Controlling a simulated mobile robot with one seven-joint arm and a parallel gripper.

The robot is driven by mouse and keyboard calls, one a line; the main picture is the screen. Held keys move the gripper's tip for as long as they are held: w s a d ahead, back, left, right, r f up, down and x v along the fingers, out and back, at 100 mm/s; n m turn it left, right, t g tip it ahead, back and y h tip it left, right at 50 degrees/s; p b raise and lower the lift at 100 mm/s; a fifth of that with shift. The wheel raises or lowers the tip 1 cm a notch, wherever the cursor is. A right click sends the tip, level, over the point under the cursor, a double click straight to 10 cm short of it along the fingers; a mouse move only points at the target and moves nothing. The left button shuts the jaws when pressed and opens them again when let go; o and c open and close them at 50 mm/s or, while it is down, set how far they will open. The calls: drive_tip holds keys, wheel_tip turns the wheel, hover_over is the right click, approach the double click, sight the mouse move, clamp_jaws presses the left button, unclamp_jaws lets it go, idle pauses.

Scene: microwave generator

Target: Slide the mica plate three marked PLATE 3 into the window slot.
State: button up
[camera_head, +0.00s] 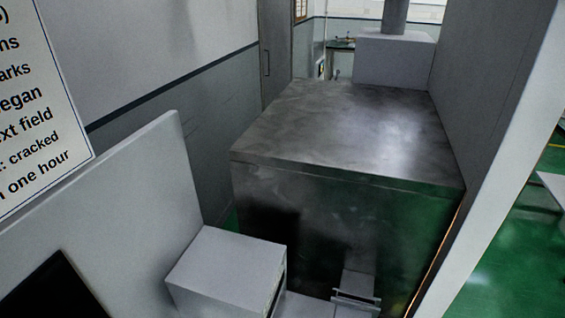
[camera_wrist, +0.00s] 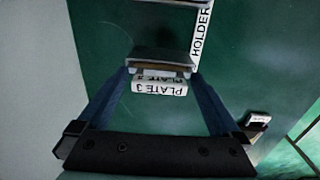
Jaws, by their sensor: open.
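The mica plate marked PLATE 3 shows by its white label (camera_wrist: 160,87) in the wrist view. A darker, partly blurred label sits just above it, below a grey slab-like edge (camera_wrist: 160,57). My gripper (camera_wrist: 160,72) is open, with its two blue fingers on either side of the labelled piece. I cannot tell whether the fingers touch it. A strip reading HOLDER (camera_wrist: 201,30) is just above and to the right. I cannot make out the window slot for sure. My gripper does not show clearly in the head view.
In the head view, a large dark metal-topped cabinet (camera_head: 345,125) fills the middle. A grey box (camera_head: 225,268) stands at its front left, and a small grey bracket-like piece (camera_head: 357,292) is low in front. A small labelled block (camera_wrist: 258,119) lies right of my gripper over green floor.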

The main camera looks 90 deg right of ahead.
drive_tip(key=shift+s+a+f, duration=0.15)
drive_tip(key=shift+s+f, duration=0.1)
drive_tip(key=shift+f, duration=0.3)
drive_tip(key=shift+s+a+f, duration=0.15)
drive_tip(key=shift+s+f, duration=0.05)
drive_tip(key=shift+f, duration=0.3)
clamp_jaws()
drive_tip(key=shift+r, duration=0.2)
drive_tip(key=shift+w+d+r+p, duration=0.1)
drive_tip(key=shift+w+r+p, duration=0.15)
drive_tip(key=shift+r+p, duration=0.4)
drive_tip(key=shift+w+d+r+p, duration=0.1)
drive_tip(key=shift+w+r+p, duration=0.1)
drive_tip(key=shift+r+p, duration=0.4)
drive_tip(key=shift+d+r+p, duration=0.1)
drive_tip(key=shift+r+p, duration=1.7)
drive_tip(key=shift+p, duration=0.15)
